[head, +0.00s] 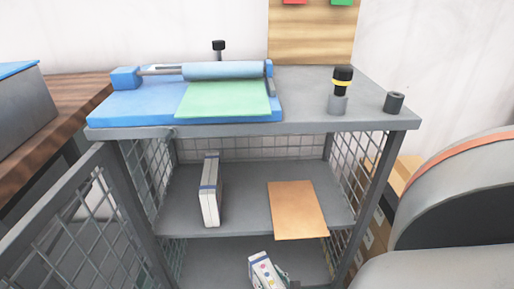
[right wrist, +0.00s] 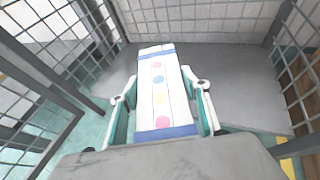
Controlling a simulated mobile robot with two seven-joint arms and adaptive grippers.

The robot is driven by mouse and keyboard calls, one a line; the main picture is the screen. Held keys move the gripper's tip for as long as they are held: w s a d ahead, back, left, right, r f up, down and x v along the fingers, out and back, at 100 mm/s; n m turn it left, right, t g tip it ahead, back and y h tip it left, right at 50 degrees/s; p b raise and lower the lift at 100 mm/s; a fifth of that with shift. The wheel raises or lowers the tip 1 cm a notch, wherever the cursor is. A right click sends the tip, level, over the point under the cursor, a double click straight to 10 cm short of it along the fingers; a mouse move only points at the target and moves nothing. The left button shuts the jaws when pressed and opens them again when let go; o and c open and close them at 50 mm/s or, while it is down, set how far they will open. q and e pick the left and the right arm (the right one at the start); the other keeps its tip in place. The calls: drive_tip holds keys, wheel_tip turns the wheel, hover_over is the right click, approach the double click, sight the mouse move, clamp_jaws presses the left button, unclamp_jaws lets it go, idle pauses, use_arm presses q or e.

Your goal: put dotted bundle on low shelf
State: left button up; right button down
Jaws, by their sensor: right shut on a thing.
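The dotted bundle (right wrist: 160,85) is a white, flat stack with blue bands and pink, blue and yellow dots. My right gripper (right wrist: 162,100) is shut on it, with one finger at each side. The bundle also shows at the bottom edge of the head view (head: 263,270), tilted, in front of or over the low shelf (head: 212,262). In the right wrist view the bare grey low shelf (right wrist: 235,85) lies beyond the bundle. I cannot tell whether the bundle touches it. My left gripper is not in view.
The middle shelf (head: 245,205) holds a white bundle (head: 210,190) standing upright and an orange-brown sheet (head: 297,209). Mesh side walls and posts (head: 376,185) flank the shelves. An open mesh door (head: 75,215) stands at left. A grey padded seat (head: 460,200) is at right.

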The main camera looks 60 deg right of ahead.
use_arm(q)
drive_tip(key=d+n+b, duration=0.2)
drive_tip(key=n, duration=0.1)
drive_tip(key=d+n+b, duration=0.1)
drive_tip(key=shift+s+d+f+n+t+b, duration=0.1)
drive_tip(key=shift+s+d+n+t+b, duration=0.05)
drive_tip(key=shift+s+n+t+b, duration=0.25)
use_arm(e)
drive_tip(key=r+x, duration=0.2)
drive_tip(key=x, duration=0.7)
drive_tip(key=w+d+r+x, duration=0.1)
drive_tip(key=r+x, duration=0.1)
drive_tip(key=x, duration=0.7)
drive_tip(key=shift+w, duration=0.15)
drive_tip(key=shift+a, duration=0.1)
drive_tip(key=c, duration=1.1)
unclamp_jaws()
drive_tip(key=shift+f, duration=0.2)
drive_tip(key=shift+o, duration=0.2)
